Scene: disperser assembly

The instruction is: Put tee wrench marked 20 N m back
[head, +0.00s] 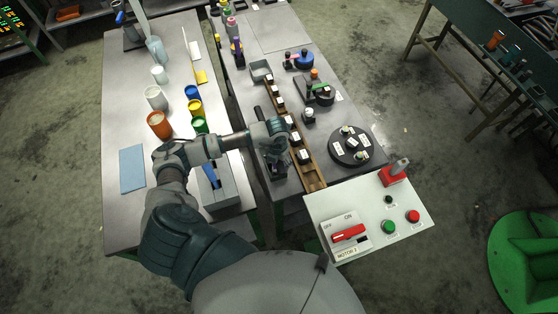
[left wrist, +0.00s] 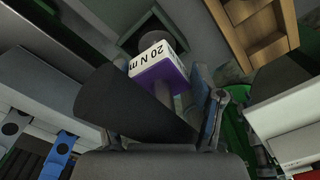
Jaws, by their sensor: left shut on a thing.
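The tee wrench marked 20 N m (left wrist: 160,68) shows in the left wrist view as a black handle, a purple block with a white "20 N m" label, and a dark round end beyond. My left gripper (left wrist: 168,95) is shut on it. In the head view my left gripper (head: 274,163) is over the right-hand table, just left of the long wooden rack (head: 314,177), and mostly hides the wrench. The rack holds several black pieces with white labels. It also shows at the upper right of the left wrist view (left wrist: 262,28), apart from the wrench. My right gripper is out of view.
A black round stand (head: 360,158) with labelled pieces lies right of the rack. A control box (head: 343,212) with a red switch stands at the table's front. A grey block (head: 228,188) and several coloured cups stand on the left table (head: 119,207).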

